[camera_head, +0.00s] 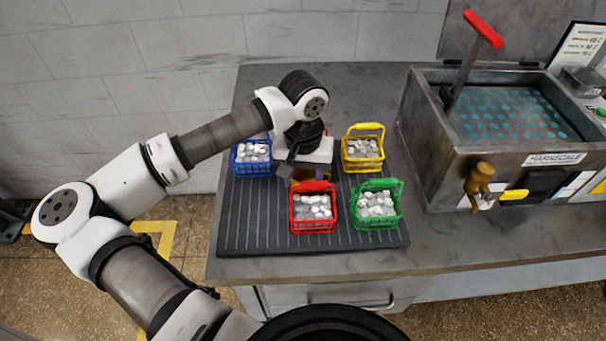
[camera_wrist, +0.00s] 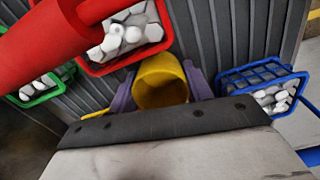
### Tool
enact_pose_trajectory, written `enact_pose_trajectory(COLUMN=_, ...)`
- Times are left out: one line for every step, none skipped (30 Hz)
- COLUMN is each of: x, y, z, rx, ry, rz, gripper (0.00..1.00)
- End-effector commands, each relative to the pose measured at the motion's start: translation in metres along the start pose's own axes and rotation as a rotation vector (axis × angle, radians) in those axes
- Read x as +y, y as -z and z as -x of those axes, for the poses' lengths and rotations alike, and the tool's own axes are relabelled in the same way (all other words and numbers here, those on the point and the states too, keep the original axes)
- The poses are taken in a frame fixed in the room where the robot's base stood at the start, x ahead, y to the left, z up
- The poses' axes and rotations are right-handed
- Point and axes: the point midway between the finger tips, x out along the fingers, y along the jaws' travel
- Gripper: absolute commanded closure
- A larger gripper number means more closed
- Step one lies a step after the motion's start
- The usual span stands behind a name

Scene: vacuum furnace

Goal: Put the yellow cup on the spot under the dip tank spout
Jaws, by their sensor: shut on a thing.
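The yellow cup (camera_wrist: 162,82) sits between the two purple fingers of my gripper (camera_wrist: 165,90) in the wrist view, its open mouth toward the camera. My gripper is shut on it. In the head view my gripper (camera_head: 301,172) is over the ribbed mat, just behind the red basket, and only a bit of the cup shows there. The dip tank (camera_head: 432,150) stands at the right, with a brass spout (camera_head: 479,180) low on its front left. The spot under the spout cannot be made out.
Around my gripper on the dark mat (camera_head: 270,240) stand a blue basket (camera_head: 252,157), a red basket (camera_head: 313,208), a green basket (camera_head: 376,205) and a yellow basket (camera_head: 363,148), all holding pale pieces. A red-handled lever (camera_head: 471,55) rises from the tank. The counter right of the mat is clear.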

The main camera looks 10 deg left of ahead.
Motion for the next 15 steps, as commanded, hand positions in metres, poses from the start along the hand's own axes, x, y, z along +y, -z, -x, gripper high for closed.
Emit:
enact_pose_trajectory(x=-0.0001, y=0.0001, z=0.0001, rx=0.000, ry=0.000, rz=0.000, gripper=0.77)
enact_pose_trajectory(x=-0.0001, y=0.0001, z=0.0000, rx=0.000, ry=0.000, rz=0.000, gripper=0.77)
enact_pose_trajectory(x=-0.0001, y=0.0001, z=-0.0009, rx=0.000, ry=0.000, rz=0.000, gripper=0.77)
enact_pose_trajectory(x=-0.0002, y=0.0002, z=-0.0018, rx=0.000, ry=0.000, rz=0.000, gripper=0.77)
enact_pose_trajectory(x=-0.0002, y=0.0002, z=-0.0027, rx=0.000, ry=0.000, rz=0.000, gripper=0.77)
enact_pose_trajectory(x=-0.0002, y=0.0002, z=-0.0036, rx=0.000, ry=0.000, rz=0.000, gripper=0.77)
enact_pose_trajectory(x=-0.0002, y=0.0003, z=-0.0041, rx=0.001, ry=0.000, rz=0.001, gripper=0.77)
enact_pose_trajectory(x=-0.0002, y=0.0002, z=-0.0028, rx=0.000, ry=0.000, rz=0.001, gripper=0.48)
enact_pose_trajectory(x=-0.0002, y=0.0002, z=-0.0022, rx=0.000, ry=0.000, rz=0.001, gripper=0.42)
enact_pose_trajectory(x=-0.0002, y=0.0002, z=-0.0022, rx=0.000, ry=0.000, rz=0.001, gripper=0.38)
enact_pose_trajectory(x=-0.0002, y=0.0002, z=-0.0022, rx=0.000, ry=0.000, rz=0.001, gripper=0.35)
enact_pose_trajectory(x=-0.0002, y=0.0002, z=-0.0022, rx=0.000, ry=0.000, rz=0.001, gripper=0.29)
enact_pose_trajectory(x=-0.0002, y=0.0002, z=-0.0022, rx=0.000, ry=0.000, rz=0.001, gripper=0.28)
enact_pose_trajectory(x=-0.0002, y=0.0002, z=-0.0021, rx=0.000, ry=0.000, rz=0.001, gripper=0.28)
enact_pose_trajectory(x=-0.0002, y=0.0002, z=-0.0021, rx=0.000, ry=0.000, rz=0.001, gripper=0.28)
